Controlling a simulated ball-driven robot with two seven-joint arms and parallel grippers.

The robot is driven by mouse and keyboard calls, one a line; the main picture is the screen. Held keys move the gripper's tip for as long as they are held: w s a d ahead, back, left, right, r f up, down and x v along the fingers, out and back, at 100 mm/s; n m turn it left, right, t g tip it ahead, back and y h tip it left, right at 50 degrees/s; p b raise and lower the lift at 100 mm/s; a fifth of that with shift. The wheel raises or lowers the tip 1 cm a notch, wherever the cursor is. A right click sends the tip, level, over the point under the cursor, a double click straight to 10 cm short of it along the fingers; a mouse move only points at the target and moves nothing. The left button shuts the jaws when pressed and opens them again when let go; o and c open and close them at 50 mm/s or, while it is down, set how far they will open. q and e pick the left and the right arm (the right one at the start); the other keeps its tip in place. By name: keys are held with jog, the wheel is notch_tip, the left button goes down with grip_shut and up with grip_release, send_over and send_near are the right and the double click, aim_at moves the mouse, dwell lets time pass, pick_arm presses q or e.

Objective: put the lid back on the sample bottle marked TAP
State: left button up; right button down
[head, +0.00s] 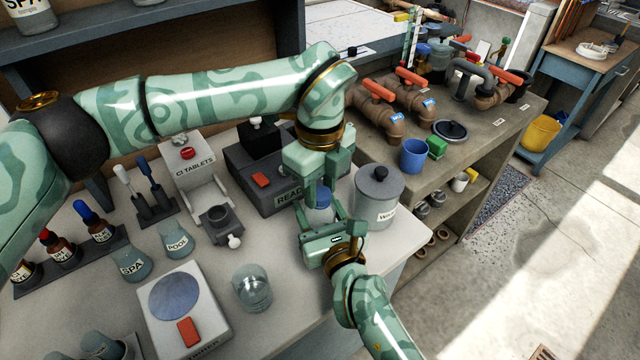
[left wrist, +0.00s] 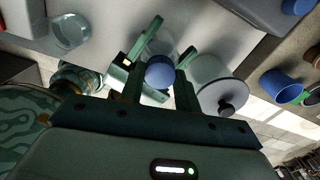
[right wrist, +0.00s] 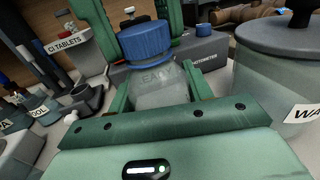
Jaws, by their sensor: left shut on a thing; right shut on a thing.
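The bottle's mouth is hidden by the lid.
A grey lidded jar (head: 378,198) stands close right of the grippers. The photometer (head: 275,178) is close behind. The bench's front right edge is near.

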pick_arm(q)
jog(key=m, duration=0.6)
jog(key=shift+m, duration=0.3)
jog(key=m, duration=0.6)
jog(key=shift+m, duration=0.3)
jog(key=m, duration=1.3)
jog(key=shift+m, duration=0.3)
jog(key=o, duration=1.2)
jog(key=shift+c, duration=0.2)
notch_tip(320, 180, up, 12)
